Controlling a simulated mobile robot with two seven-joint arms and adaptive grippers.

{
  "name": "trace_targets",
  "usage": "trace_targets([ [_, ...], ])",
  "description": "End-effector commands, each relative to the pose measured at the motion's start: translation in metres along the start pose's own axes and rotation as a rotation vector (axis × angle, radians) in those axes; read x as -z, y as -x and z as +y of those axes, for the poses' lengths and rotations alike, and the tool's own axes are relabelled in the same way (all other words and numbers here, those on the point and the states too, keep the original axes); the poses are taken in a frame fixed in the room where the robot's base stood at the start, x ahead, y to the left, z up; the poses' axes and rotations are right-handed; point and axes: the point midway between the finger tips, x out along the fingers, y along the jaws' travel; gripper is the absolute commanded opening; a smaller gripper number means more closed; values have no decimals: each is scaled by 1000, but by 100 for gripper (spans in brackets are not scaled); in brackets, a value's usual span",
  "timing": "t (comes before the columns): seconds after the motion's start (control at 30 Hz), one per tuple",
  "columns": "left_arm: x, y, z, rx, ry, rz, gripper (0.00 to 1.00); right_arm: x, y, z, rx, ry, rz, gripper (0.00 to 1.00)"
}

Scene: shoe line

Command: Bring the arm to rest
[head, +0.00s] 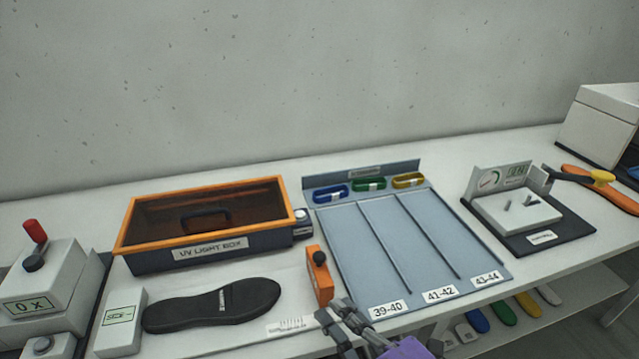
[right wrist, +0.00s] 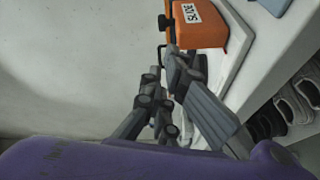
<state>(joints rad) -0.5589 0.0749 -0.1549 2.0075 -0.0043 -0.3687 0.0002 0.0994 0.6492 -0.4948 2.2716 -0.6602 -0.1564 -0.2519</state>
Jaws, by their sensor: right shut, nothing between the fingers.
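My right gripper (head: 340,312) shows at the bottom middle of the head view, shut and empty, near the front edge of the table. It also shows in the right wrist view (right wrist: 172,75), with its fingers together close to an orange block (right wrist: 198,25) that carries a white label. In the head view this orange block (head: 319,277) stands upright with a dark knob, just behind the gripper. Whether the fingers touch it I cannot tell. My left gripper is not in view.
A black sole (head: 210,306) lies left of the gripper, before the UV light box (head: 205,249). A blue-grey sorting board (head: 345,250) with three lanes is to the right, then a gauge stand (head: 530,240). Several shoes (right wrist: 300,100) sit below the table edge.

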Motion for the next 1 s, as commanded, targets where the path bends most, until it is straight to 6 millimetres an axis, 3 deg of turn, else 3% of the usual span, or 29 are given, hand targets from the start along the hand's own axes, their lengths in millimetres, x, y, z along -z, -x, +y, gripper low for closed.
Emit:
trace_targets([
  [0.07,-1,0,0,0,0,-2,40,-32,16,-13,26,-140,-173,0],
  [0.2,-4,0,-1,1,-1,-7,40,-93,76,-58,107,-437,-555,0],
  [0.3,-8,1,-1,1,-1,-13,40,-116,133,-98,178,-632,-808,0],
  [0.37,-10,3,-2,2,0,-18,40,-121,171,-122,225,-744,-955,0],
  [0.5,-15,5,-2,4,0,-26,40,-110,251,-167,329,-958,-1240,0],
  [0.6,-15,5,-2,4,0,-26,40,-94,292,-186,389,-1061,-1379,0],
  [0.8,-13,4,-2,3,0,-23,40,-60,352,-208,484,-1208,-1582,0],
  [1.0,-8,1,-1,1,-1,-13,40,-24,396,-218,566,-1324,-1740,0],
])
